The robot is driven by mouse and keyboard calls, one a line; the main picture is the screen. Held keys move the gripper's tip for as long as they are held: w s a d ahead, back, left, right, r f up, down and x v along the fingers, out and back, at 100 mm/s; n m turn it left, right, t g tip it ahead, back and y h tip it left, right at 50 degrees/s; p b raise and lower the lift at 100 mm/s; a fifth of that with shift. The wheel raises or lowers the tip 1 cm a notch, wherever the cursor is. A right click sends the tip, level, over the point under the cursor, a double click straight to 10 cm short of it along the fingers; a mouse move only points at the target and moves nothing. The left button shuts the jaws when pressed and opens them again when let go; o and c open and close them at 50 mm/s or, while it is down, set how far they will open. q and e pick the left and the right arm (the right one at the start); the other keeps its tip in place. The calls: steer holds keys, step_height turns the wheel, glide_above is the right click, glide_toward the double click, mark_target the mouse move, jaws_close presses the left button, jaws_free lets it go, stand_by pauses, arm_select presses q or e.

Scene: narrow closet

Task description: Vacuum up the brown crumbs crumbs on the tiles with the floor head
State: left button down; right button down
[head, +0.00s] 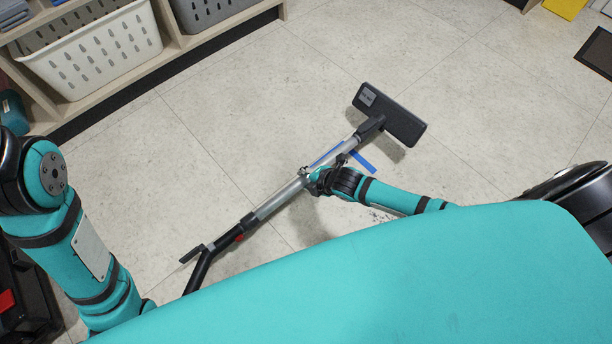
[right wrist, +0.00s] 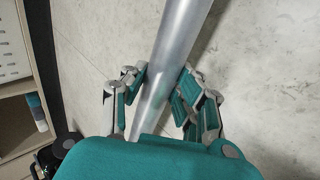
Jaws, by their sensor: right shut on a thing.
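The vacuum's dark floor head (head: 390,114) is at the upper middle of the head view, on or close to the tiles. Its silver tube (head: 277,199) runs down left to a black handle and hose (head: 200,270), which passes out of sight behind my teal body. My right gripper (head: 312,180) is shut around the middle of the tube. In the right wrist view the tube (right wrist: 178,50) passes between the fingers of the gripper (right wrist: 161,84). I cannot clearly make out brown crumbs on the tiles (head: 240,100). My left arm is at the left; its gripper is out of view.
Blue strips (head: 362,162) lie by the tube near the floor head. A low wooden shelf with a white basket (head: 95,52) and a grey basket (head: 208,10) lines the upper left. A dark-framed object (head: 597,52) is at the right edge. The floor beyond the head is open.

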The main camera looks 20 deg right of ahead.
steer(key=shift+w+r, duration=0.15)
steer(key=c, duration=1.7)
jaws_free()
jaws_close()
